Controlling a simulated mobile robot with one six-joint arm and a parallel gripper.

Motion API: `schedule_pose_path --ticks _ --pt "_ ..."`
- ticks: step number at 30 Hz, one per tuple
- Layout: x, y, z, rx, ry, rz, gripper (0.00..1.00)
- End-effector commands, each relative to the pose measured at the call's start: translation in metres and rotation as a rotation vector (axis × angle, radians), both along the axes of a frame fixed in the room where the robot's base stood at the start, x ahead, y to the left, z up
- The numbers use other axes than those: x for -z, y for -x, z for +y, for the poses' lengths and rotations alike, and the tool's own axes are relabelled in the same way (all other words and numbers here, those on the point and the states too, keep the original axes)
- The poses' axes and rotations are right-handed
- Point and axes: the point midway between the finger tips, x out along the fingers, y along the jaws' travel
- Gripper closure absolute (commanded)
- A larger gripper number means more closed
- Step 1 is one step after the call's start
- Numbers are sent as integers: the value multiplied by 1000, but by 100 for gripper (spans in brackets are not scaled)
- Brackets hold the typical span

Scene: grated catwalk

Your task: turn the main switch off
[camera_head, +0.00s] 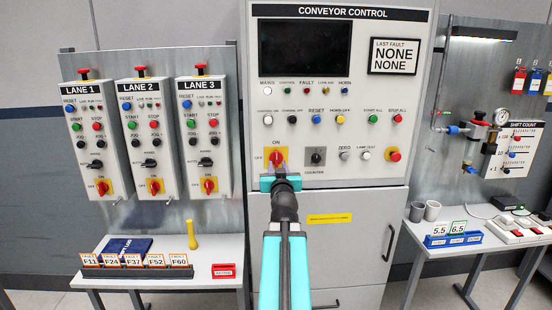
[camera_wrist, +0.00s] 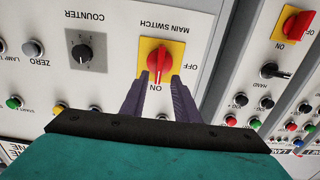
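The main switch is a red knob on a yellow plate on the conveyor control panel, in the head view (camera_head: 277,156) and the wrist view (camera_wrist: 159,61). ON is marked above it and OFF to its left in the head view; the wrist view is upside down. Its handle stands upright, in line with ON. My gripper (camera_wrist: 161,80) is open, with one dark finger on each side of the knob's ON end in the picture. I cannot tell whether the fingertips reach the knob or touch it. In the head view my gripper (camera_head: 280,180) covers the area just below the switch.
A black counter knob (camera_head: 315,156) sits right of the switch, and a red stop button (camera_head: 394,154) farther right. The lane 3 box (camera_head: 204,140) with its own red-yellow switch (camera_head: 209,186) is on the left. A table (camera_head: 165,277) stands lower left, another (camera_head: 470,247) at right.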

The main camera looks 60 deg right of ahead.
Motion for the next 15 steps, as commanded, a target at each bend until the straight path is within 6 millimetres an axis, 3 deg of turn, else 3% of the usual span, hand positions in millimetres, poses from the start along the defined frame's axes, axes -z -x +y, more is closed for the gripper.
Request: schedule_pose_path --ticks 9,15 --pt "-2 0 -4 11 -3 1 72" --pt "0 -12 -20 9 -3 1 72"
